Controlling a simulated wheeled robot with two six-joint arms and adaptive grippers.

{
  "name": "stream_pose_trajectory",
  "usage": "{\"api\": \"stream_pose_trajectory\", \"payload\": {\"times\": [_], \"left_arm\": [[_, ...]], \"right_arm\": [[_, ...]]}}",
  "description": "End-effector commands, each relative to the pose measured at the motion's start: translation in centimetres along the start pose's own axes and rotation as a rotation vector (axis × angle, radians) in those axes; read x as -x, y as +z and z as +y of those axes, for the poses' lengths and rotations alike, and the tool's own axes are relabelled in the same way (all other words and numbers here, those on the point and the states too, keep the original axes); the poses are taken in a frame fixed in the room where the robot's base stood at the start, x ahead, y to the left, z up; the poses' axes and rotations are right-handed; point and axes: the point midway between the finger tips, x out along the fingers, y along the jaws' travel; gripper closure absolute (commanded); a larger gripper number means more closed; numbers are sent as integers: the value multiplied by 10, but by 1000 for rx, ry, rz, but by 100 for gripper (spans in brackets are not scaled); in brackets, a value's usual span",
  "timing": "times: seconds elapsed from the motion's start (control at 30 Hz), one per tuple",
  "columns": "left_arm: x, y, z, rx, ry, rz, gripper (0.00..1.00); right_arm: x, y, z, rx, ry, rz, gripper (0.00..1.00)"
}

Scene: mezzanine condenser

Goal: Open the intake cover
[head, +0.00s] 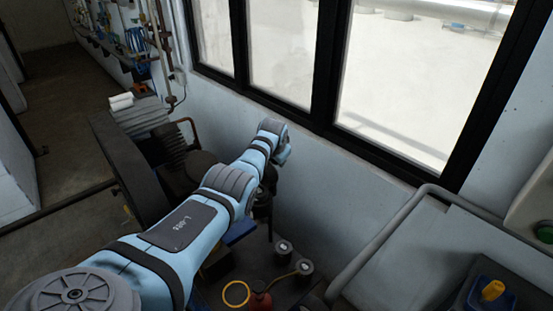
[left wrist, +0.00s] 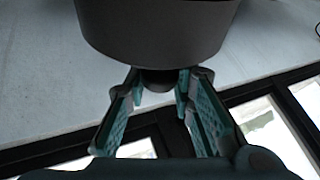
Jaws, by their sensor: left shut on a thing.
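A dark grey, round-sided body (left wrist: 155,30), which looks like the intake cover, fills the top middle of the left wrist view. A small dark knob (left wrist: 158,79) sticks out from its near side. My left gripper (left wrist: 161,88) has its two teal-lined fingers on either side of this knob and is shut on it. In the head view my left arm reaches forward to below the window, and its end hides the grip and most of what is there. I cannot tell how far the cover is open. My right gripper is not in view.
A dark ribbed machine (head: 168,150) stands left of my left arm. Black-framed windows (head: 285,55) and a pale wall lie behind it. A yellow ring (head: 236,293) and a red bottle (head: 260,301) are low in front. A grey cabinet top (head: 400,255) with a rail is at right.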

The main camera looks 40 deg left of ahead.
Motion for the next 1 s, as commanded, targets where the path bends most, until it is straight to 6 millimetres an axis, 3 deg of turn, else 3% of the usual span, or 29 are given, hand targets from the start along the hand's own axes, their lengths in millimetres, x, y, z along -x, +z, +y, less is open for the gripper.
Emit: {"api": "stream_pose_trajectory", "payload": {"times": [0.3,0.33,0.43,0.8,1.0], "left_arm": [[-2,3,6,0,12,-7,100],[-3,3,6,0,12,-7,74],[-3,3,6,0,11,-7,58],[0,3,1,2,4,-6,58],[20,0,1,0,1,-1,58]], "right_arm": [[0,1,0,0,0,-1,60],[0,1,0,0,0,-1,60],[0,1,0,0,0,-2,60],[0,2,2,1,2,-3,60],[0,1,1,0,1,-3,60]]}}
